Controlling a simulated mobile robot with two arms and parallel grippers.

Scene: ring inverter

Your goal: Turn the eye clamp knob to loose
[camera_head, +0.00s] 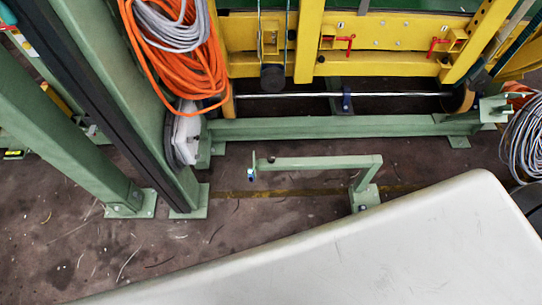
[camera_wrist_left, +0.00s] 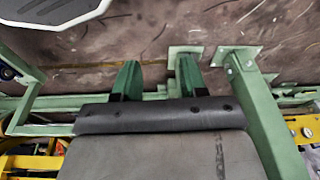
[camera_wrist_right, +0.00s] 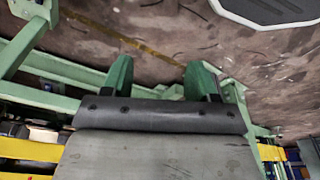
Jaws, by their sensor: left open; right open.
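I cannot tell for certain which part is the eye clamp knob. In the head view, a red handle (camera_head: 345,42) and a second red handle (camera_head: 438,46) sit on the yellow frame (camera_head: 390,62). A dark round part (camera_head: 272,77) hangs at the frame's lower left. A small blue-and-white part (camera_head: 251,173) sits at the left end of a low green arm (camera_head: 318,163). My left gripper (camera_wrist_left: 157,78) shows green fingers apart, with nothing between them. My right gripper (camera_wrist_right: 160,78) also has its green fingers apart and empty. Neither gripper shows in the head view.
A green post (camera_head: 125,90) with orange cable (camera_head: 185,60) and grey cable hanging by it stands at the left. A green floor beam (camera_head: 340,127) runs below the yellow frame. A grey wire coil (camera_head: 524,140) is at the right edge. Bare floor (camera_head: 230,235) lies in front.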

